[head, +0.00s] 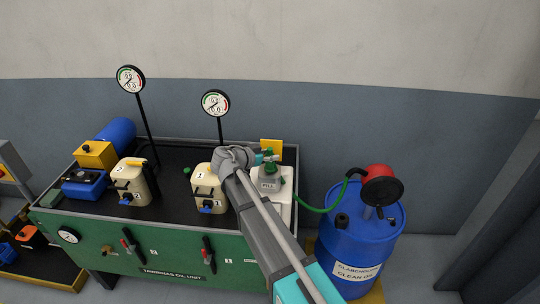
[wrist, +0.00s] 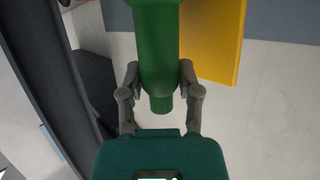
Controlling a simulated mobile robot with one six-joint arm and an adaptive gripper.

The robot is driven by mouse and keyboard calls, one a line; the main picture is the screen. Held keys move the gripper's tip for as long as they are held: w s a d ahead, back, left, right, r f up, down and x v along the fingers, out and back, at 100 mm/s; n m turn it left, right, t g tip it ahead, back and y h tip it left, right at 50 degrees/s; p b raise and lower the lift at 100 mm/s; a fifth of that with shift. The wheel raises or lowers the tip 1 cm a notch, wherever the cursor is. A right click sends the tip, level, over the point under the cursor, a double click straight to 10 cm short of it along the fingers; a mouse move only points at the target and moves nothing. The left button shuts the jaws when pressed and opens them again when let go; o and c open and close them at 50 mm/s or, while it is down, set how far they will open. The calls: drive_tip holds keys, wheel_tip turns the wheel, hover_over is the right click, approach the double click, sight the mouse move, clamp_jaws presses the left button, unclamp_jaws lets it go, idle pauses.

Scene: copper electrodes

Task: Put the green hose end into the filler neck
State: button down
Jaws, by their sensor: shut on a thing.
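My gripper (wrist: 160,85) is shut on the green hose end (wrist: 157,45), with a grey finger on each side. The narrower tip of the hose end shows between the fingers in the wrist view. In the head view my gripper (head: 264,157) is above the white FILL container (head: 285,184) at the right end of the green oil unit. Green parts (head: 269,167) show over that container. I cannot tell the hose end from the filler neck there, nor whether they touch. The green hose (head: 322,207) runs from the drum pump toward the container.
A blue drum (head: 352,245) with a red pump (head: 377,174) stands at the right. Two cream canisters (head: 133,182) (head: 206,188) and two gauges on stems (head: 130,79) (head: 215,103) are left of my arm. A yellow plate (head: 271,146) is just behind my gripper.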

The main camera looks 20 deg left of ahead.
drive_tip(key=shift+f, duration=0.35)
drive_tip(key=shift+c, duration=1.1)
unclamp_jaws()
drive_tip(key=shift+o, duration=1.1)
drive_tip(key=shift+s+r, duration=0.1)
drive_tip(key=p+v, duration=0.3)
drive_tip(key=v, duration=0.6)
drive_tip(key=shift+s+a, duration=0.2)
drive_tip(key=shift+s, duration=0.1)
idle(0.5)
drive_tip(key=shift+r, duration=0.1)
idle(0.4)
